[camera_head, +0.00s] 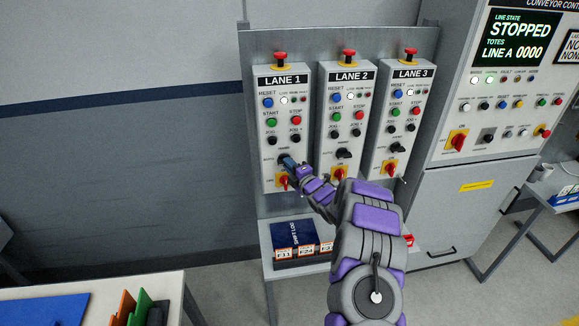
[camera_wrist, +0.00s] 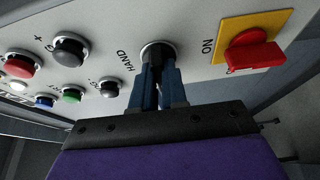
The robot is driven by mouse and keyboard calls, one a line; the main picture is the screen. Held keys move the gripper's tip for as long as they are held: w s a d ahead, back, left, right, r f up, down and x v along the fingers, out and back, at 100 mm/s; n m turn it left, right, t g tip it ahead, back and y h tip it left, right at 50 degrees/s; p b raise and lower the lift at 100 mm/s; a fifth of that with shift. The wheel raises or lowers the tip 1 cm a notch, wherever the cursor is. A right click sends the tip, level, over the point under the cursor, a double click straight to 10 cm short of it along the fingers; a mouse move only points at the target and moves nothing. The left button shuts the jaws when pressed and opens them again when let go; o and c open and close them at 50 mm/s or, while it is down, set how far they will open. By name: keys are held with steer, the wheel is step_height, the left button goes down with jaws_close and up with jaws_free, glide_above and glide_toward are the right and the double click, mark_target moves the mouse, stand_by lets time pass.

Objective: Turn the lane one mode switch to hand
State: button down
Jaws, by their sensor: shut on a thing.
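The lane one control box (camera_head: 269,178) is the leftmost of three grey boxes on the panel. Its black mode switch (camera_head: 281,158) sits low on the box, above a red rotary switch on a yellow plate. My gripper (camera_head: 289,163) reaches it from the front right. In the wrist view, my gripper (camera_wrist: 159,90) is shut on the black mode switch knob (camera_wrist: 156,52), with one blue finger on each side. The word HAND (camera_wrist: 125,61) shows beside the knob. The fingers hide most of the knob, so its exact pointing direction is hard to tell.
The red rotary switch (camera_wrist: 252,55) is close beside the fingers; it also shows in the head view (camera_head: 283,182). The lane two box (camera_head: 325,125) and lane three box (camera_head: 383,125) stand to the right.

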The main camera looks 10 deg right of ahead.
steer(key=shift+a+f, duration=0.1)
steer(key=shift+f, duration=0.15)
steer(key=shift+a+f+m+t+h+b, duration=0.15)
steer(key=shift+m+t+h+b, duration=0.7)
steer(key=shift+m, duration=2.8)
steer(key=shift+a+f+m+t+h+b, duration=0.15)
steer(key=shift+m+t+h+b, duration=0.75)
steer(key=shift+m, duration=2.8)
steer(key=shift+a+m+t+h+b, duration=0.35)
steer(key=shift+m+t+h, duration=0.95)
steer(key=shift+m, duration=2.35)
steer(key=shift+d+m+h, duration=0.1)
steer(key=shift+m+h, duration=0.2)
steer(key=shift+h, duration=0.05)
steer(key=shift+r, duration=0.1)
steer(key=c, duration=1.2)
jaws_free()
steer(key=shift+o, duration=0.2)
